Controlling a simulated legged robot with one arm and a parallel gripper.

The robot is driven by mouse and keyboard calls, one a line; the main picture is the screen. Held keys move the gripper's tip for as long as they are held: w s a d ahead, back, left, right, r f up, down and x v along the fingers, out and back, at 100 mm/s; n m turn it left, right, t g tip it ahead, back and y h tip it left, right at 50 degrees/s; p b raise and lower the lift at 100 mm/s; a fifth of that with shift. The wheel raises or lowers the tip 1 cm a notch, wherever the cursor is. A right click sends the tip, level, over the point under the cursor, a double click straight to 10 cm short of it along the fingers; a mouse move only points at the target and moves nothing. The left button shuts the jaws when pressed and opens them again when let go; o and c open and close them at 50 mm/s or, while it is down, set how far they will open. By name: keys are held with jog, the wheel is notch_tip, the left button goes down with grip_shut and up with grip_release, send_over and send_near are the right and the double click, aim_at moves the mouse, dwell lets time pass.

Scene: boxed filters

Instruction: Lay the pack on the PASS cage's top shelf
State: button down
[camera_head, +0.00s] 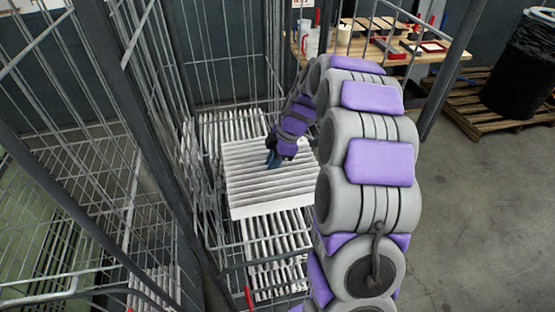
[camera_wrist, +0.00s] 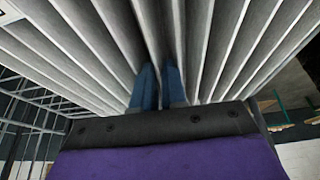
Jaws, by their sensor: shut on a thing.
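A white pleated filter pack (camera_head: 255,185) is in my gripper (camera_head: 273,160) in the head view, inside the wire cage (camera_head: 190,60). In the wrist view the pack's pleats (camera_wrist: 80,50) fill the upper part, and my blue fingertips (camera_wrist: 158,85) are shut on a pleat. The pack looks roughly flat and lies over other white pleated filters (camera_head: 275,250) in the cage. I cannot tell whether it touches them. No PASS label is readable, and the shelf under the pack is mostly hidden.
Another wire cage (camera_head: 75,200) stands at the left. A wooden workbench (camera_head: 425,60) with trays is at the back right. A black wrapped drum (camera_head: 522,65) stands on a pallet (camera_head: 480,105). Grey posts frame the cage. The floor at right is clear.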

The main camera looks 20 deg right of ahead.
jog(key=shift+a, duration=0.2)
jog(key=shift+d+f+b, duration=0.2)
jog(key=shift+d, duration=0.5)
jog(key=shift+d+f+b, duration=0.15)
jog(key=shift+d, duration=0.55)
jog(key=shift+a, duration=1.1)
jog(key=c, duration=1.6)
grip_release()
jog(key=shift+o, duration=0.8)
jog(key=shift+d+r, duration=0.1)
jog(key=shift+d, duration=0.75)
jog(key=shift+a+r, duration=0.7)
jog(key=shift+r, duration=0.45)
jog(key=shift+v, duration=1.15)
jog(key=shift+w+a, duration=0.1)
jog(key=shift+a, duration=0.2)
jog(key=o, duration=0.5)
jog(key=shift+d, duration=0.15)
jog(key=shift+o, duration=0.2)
jog(key=shift+d, duration=0.1)
